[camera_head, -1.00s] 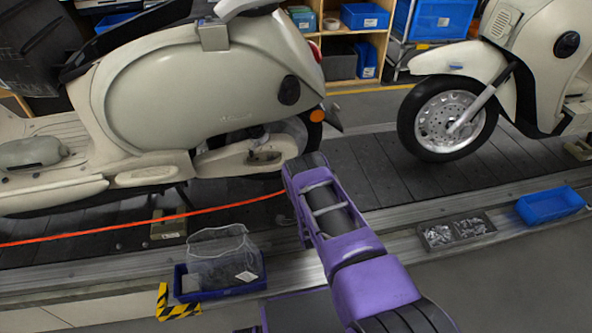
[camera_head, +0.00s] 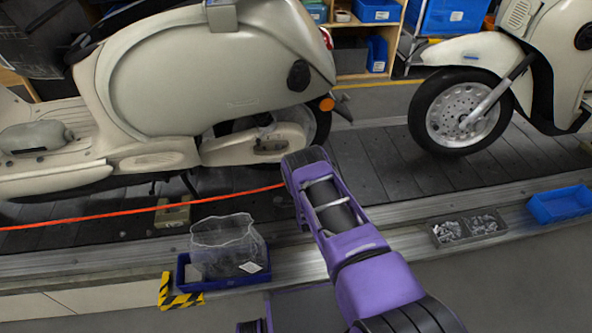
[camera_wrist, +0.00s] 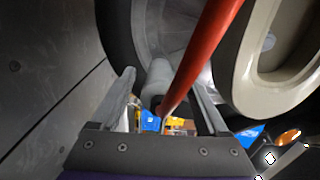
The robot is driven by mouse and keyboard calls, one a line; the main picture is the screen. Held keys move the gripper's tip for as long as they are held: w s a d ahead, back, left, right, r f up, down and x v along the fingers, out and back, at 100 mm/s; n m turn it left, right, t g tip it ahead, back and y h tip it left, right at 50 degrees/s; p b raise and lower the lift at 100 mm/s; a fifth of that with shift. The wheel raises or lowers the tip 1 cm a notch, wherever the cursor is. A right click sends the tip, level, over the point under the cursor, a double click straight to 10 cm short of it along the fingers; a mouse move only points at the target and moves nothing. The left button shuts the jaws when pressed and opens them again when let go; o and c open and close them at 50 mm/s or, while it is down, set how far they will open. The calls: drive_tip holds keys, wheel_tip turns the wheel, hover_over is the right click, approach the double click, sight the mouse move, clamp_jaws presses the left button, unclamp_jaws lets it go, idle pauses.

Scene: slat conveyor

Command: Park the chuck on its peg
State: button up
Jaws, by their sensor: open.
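A taut orange-red air hose (camera_head: 130,217) runs from the left edge of the head view to my arm beside the cream scooter's rear wheel. In the wrist view the hose (camera_wrist: 202,52) crosses from the top to between my fingers. My gripper (camera_wrist: 165,97) is open, with one finger on each side of the hose end. A grey cylindrical piece (camera_wrist: 158,78) shows between the fingers; I cannot tell if it is the chuck or part of the wheel. In the head view my own arm hides the gripper. I cannot make out the peg.
The scooter (camera_head: 205,75) stands on the slat conveyor (camera_head: 375,175), with a second scooter (camera_head: 470,105) at right. On the front rail are a blue bin with a clear bag (camera_head: 190,283), a grey parts tray (camera_head: 470,230) and a blue bin (camera_head: 560,204).

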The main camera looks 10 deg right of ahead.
drive_tip(key=shift+w, duration=1.9)
clamp_jaws()
drive_tip(key=shift+s+p, duration=2.05)
drive_tip(key=shift+s, duration=0.95)
drive_tip(key=shift+r, duration=0.1)
